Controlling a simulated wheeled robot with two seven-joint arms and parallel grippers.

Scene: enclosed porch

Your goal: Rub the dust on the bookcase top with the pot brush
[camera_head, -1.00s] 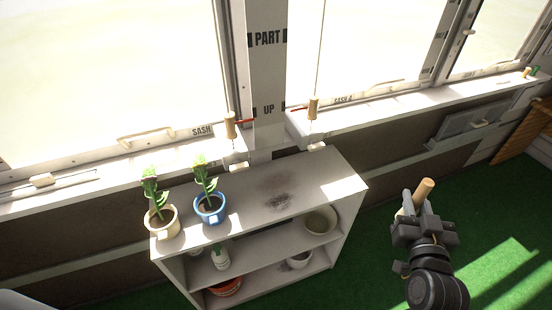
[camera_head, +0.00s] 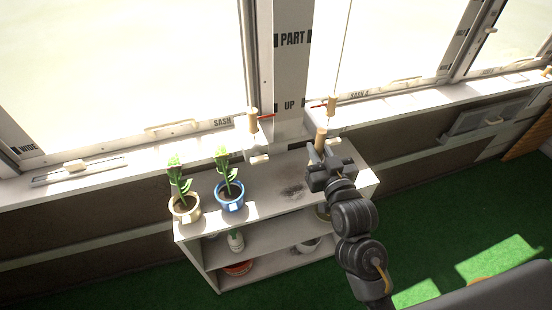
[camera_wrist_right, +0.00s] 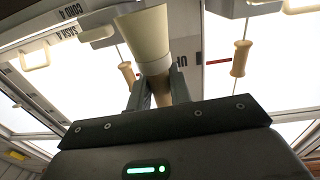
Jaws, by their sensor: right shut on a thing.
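The white bookcase (camera_head: 265,206) stands under the windows, and a dark dust patch (camera_head: 292,190) lies on the right part of its top. My right gripper (camera_head: 321,158) is over the right end of the top, just right of the dust, and hides part of that end. It is shut on the pot brush (camera_head: 321,137), whose pale tan end sticks up above the fingers. In the right wrist view the cream brush (camera_wrist_right: 147,40) stands between the two fingers (camera_wrist_right: 158,92). The bristles cannot be made out. My left gripper is not in view.
A cream pot (camera_head: 184,210) and a blue pot (camera_head: 230,198), each with a green plant, stand on the left of the top. Wooden cord pulls (camera_head: 253,121) hang near the window sill behind. A white bottle (camera_head: 236,241) and other pots sit on the shelves.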

